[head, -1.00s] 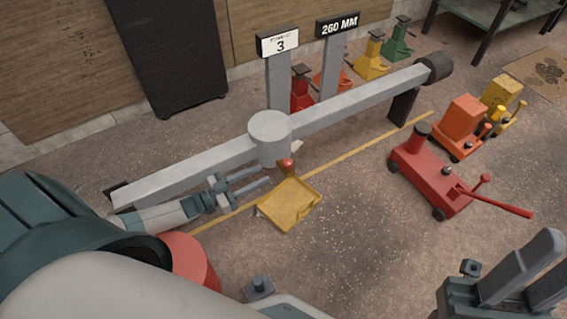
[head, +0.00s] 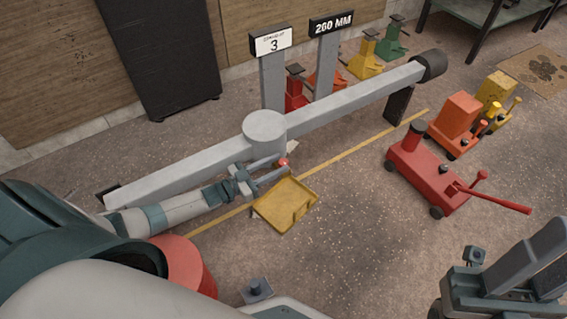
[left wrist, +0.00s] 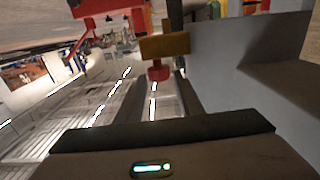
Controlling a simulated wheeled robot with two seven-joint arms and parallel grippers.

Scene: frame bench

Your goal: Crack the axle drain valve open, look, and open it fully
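The axle is a long grey beam (head: 350,105) with a round hub (head: 264,128) near its middle. A small red knob (head: 283,162), seemingly the drain valve's, shows low beside the hub. In the left wrist view the red knob (left wrist: 158,72) sits against a brass-coloured block (left wrist: 165,46). My left gripper (head: 282,168) is open, its fingers apart and pointing at the knob, with the tips close by it. Contact cannot be told. A yellow tray (head: 270,215) is on the floor below. My right gripper (head: 560,262) is open and empty at lower right.
A red trolley jack (head: 430,175) stands to the right, with orange (head: 455,118) and yellow (head: 495,92) units behind. Sign posts (head: 272,80) and several small jacks stand behind the beam. A red cylinder (head: 188,262) is near my left arm. The floor right of the tray is clear.

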